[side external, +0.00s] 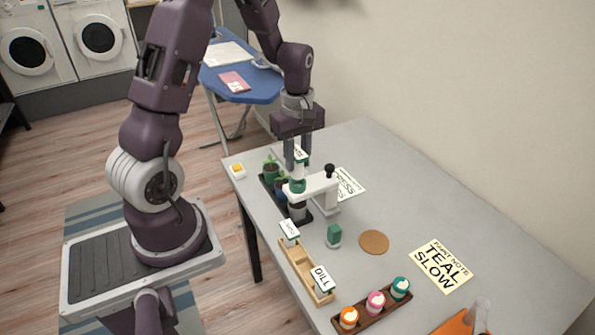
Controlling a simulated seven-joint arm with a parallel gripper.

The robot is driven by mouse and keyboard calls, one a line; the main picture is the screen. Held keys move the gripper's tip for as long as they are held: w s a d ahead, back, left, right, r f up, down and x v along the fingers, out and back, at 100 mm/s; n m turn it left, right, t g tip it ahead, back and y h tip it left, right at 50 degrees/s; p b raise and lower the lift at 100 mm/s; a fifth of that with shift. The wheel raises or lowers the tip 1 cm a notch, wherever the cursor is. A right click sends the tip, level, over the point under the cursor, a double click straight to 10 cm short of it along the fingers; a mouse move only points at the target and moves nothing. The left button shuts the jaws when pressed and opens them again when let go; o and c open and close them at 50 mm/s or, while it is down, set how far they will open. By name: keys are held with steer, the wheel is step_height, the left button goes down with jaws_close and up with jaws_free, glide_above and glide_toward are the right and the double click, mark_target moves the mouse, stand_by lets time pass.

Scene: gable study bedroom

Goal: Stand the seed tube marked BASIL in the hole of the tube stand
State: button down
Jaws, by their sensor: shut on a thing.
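Green shows just below the fingers, at the end of a white bracket (320,185) with a black knob. I cannot tell whether the tube touches the bracket or is in a hole. A wooden rack (302,262) at the table's near left edge bears a tag reading DILL (322,278) and another tag (289,230). I cannot clearly identify the tube stand.
Potted plants (271,170) stand in the dark tray (266,187). A note reads TEAL SLOW (441,266).

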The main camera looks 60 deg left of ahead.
mark_target(298, 151)
step_height(298, 151, up, 6)
steer(key=shift+f, duration=0.1)
steer(key=s+d+f+m, duration=0.3)
steer(key=d+f+m, duration=0.2)
steer(key=d+m, duration=0.35)
steer(key=s+d+f+m, duration=0.3)
steer(key=d+f+m, duration=0.35)
steer(key=m, duration=0.25)
steer(key=shift+m, duration=0.25)
steer(key=f, duration=0.8)
steer(key=shift+s+d+f, duration=0.25)
steer(key=shift+s+f, duration=0.05)
steer(key=shift+f, duration=0.2)
steer(key=c, duration=1.1)
jaws_free()
steer(key=shift+f, duration=0.1)
steer(key=shift+c, duration=0.2)
